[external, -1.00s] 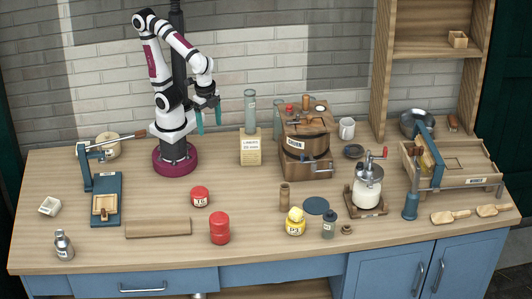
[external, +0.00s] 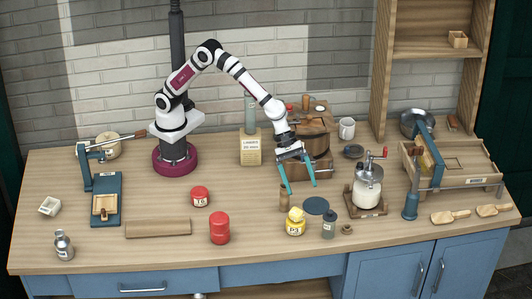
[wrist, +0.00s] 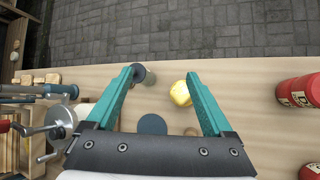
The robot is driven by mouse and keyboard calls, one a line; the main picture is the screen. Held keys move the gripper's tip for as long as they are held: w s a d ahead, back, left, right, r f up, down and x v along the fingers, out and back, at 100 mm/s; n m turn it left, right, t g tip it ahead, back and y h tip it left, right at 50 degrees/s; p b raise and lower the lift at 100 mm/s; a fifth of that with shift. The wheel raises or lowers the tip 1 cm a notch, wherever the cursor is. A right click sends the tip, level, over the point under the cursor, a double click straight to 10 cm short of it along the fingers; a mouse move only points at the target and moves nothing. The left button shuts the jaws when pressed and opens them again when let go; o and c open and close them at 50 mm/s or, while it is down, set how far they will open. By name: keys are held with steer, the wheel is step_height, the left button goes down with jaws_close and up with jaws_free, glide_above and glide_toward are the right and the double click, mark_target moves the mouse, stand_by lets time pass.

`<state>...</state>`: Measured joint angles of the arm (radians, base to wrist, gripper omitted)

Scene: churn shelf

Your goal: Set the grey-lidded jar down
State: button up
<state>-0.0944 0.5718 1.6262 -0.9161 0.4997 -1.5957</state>
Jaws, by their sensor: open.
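My gripper (external: 301,188) is open and empty, pointing down above the counter in front of the churn; its teal fingers also show in the wrist view (wrist: 161,75). A small grey-blue jar with a grey top (external: 328,225) stands upright near the front, right of the yellow jar. In the wrist view a grey-topped jar (wrist: 148,77) appears beside the left fingertip, partly hidden by it. A silver-grey bottle with a label (external: 63,246) stands upright at the far front left. I cannot tell for sure which is the grey-lidded jar. My gripper holds neither.
A yellow-lidded jar (external: 295,224), a flat blue disc (external: 316,205) and a wooden cylinder (external: 284,199) stand close around below the gripper. Counter space left of the red can (external: 219,229) is partly clear.

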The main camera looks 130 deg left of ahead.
mark_target(326, 215)
steer(key=w+a+f+n, duration=0.1)
steer(key=w+f+n, duration=0.1)
steer(key=n, duration=0.1)
steer(key=w+a+f+n+t+y, duration=0.1)
steer(key=w+a+f+n, duration=0.1)
steer(key=w+n, duration=0.1)
steer(key=w+a+f+n, duration=0.1)
steer(key=w+f+n, duration=0.1)
steer(key=shift+w+a+f+n+t, duration=0.2)
steer(key=shift+f+n+t, duration=0.1)
steer(key=shift+f+n, duration=0.1)
step_height(326, 215, down, 6)
steer(key=shift+w+f, duration=0.1)
steer(key=shift+f, duration=0.15)
steer(key=shift+x, duration=0.85)
steer(key=shift+w+f, duration=0.2)
steer(key=shift+w, duration=0.15)
jaws_close()
